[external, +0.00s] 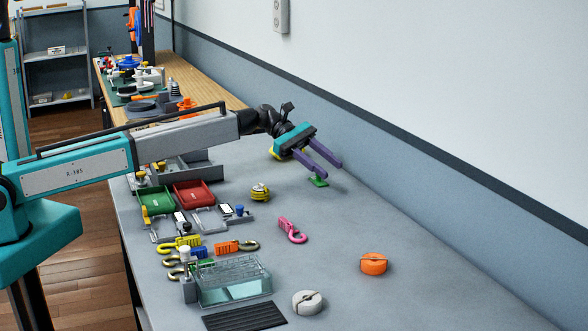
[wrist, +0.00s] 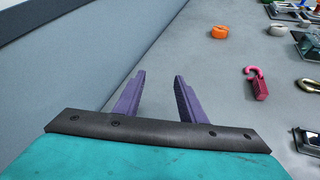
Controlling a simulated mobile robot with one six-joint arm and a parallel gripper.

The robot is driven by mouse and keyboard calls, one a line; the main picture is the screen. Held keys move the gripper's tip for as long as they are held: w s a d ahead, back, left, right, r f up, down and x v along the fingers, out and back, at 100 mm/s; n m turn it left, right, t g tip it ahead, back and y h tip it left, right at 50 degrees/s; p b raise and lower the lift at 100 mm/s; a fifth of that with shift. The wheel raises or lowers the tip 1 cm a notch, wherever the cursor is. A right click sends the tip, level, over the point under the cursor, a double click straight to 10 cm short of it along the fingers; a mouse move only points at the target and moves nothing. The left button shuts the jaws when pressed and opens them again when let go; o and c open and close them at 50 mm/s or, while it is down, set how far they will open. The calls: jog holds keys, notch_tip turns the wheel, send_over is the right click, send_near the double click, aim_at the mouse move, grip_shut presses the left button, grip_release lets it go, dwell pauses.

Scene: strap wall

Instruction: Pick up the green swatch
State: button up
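The green swatch (external: 318,183) is a small flat green piece on the grey table, right by the nearer fingertip of my gripper (external: 332,173) in the external view. Part of it is covered by that finger, and I cannot tell whether they touch. My gripper has two purple fingers, spread apart with nothing seen between them. The fingers also show apart in the wrist view (wrist: 160,76), where the swatch is not visible.
A pink hook (external: 293,230), a yellow-black strap roll (external: 260,192), an orange roll (external: 374,264) and a white roll (external: 308,302) lie nearer the camera. Red (external: 194,194) and green (external: 157,201) trays stand left. The wall (external: 420,190) runs close behind the gripper.

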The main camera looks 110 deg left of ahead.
aim_at(313, 179)
jog(key=s+a+n, duration=0.1)
jog(key=s+a, duration=0.3)
jog(key=s, duration=0.2)
jog(key=s+a+n+p, duration=0.1)
jog(key=s+a, duration=0.4)
jog(key=s, duration=0.1)
jog(key=s+a+n+p, duration=0.1)
jog(key=s+a, duration=0.4)
jog(key=s, duration=0.1)
jog(key=shift+s+f+y, duration=0.3)
jog(key=shift+s+f, duration=0.1)
jog(key=shift+d, duration=0.1)
jog(key=shift+w+p, duration=0.15)
jog(key=shift+p, duration=0.15)
jog(key=p+x, duration=0.1)
jog(key=x, duration=0.7)
jog(key=shift+w, duration=0.1)
jog(key=shift+w+d+f, duration=0.1)
jog(key=shift+f+p+x, duration=0.15)
jog(key=shift+p+x, duration=0.2)
jog(key=shift+x, duration=0.95)
jog(key=shift+f+p+x, duration=0.15)
jog(key=shift+p+x, duration=0.15)
jog(key=shift+x, duration=1)
jog(key=shift+d, duration=0.1)
jog(key=shift+s, duration=0.2)
